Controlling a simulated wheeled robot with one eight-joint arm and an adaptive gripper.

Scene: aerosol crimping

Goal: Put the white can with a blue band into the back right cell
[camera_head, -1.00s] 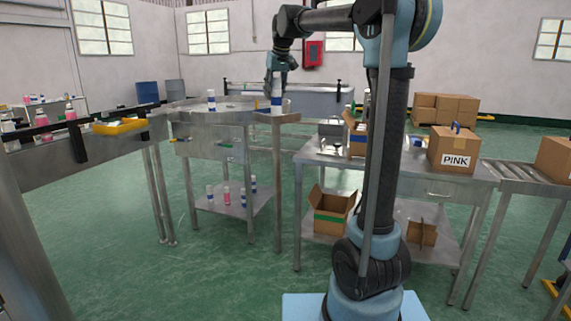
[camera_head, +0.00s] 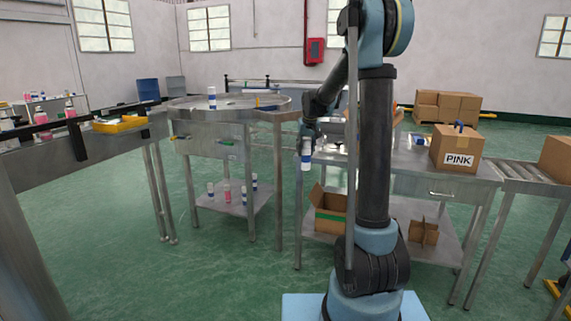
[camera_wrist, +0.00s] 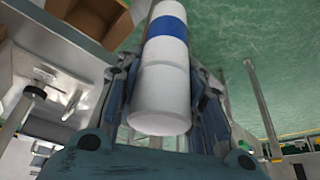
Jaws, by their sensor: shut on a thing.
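The white can with a blue band (camera_head: 306,152) is held in my gripper (camera_head: 307,138), in the air in front of the left end of the steel table. The wrist view also shows the can (camera_wrist: 160,95) between both fingers of my gripper (camera_wrist: 165,95), with its blue band beyond the fingertips. A cardboard box (camera_head: 398,116) on the steel table is mostly hidden behind my arm. Its cells cannot be seen in the head view. A cardboard box (camera_wrist: 88,18) shows at the top left of the wrist view.
The steel table (camera_head: 415,165) also holds a closed box marked PINK (camera_head: 455,148). An open box (camera_head: 330,210) sits on its lower shelf. Another white and blue can (camera_head: 212,97) stands on the round table (camera_head: 185,108) at the left. Open floor lies between the tables.

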